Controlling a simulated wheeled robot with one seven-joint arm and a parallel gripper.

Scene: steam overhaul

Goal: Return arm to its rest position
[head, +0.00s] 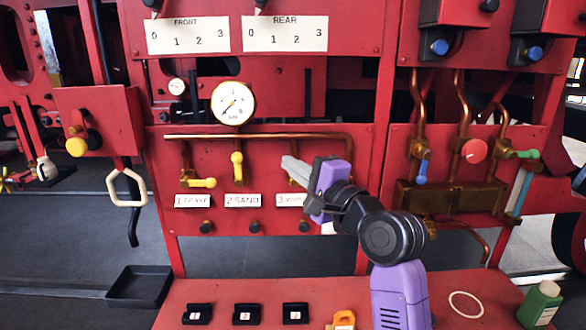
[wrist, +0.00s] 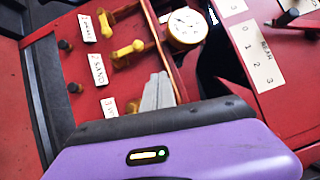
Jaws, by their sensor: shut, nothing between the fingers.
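My gripper (head: 287,163) is at the red valve panel, its pale fingers together and pointing left, with nothing visible between them. In the wrist view the shut fingers (wrist: 158,88) point up toward the copper pipe. My purple arm reaches up from the lower right in the head view. The fingers overlap the third valve (head: 296,181) in the head view; whether they touch it cannot be told.
A pressure gauge (head: 233,103) sits above the copper pipe (head: 265,136). The red bench (head: 250,293) in front holds black numbered blocks, an orange part (head: 343,321), a pale ring (head: 466,304) and a green bottle (head: 540,303). A black tray (head: 139,287) is at left.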

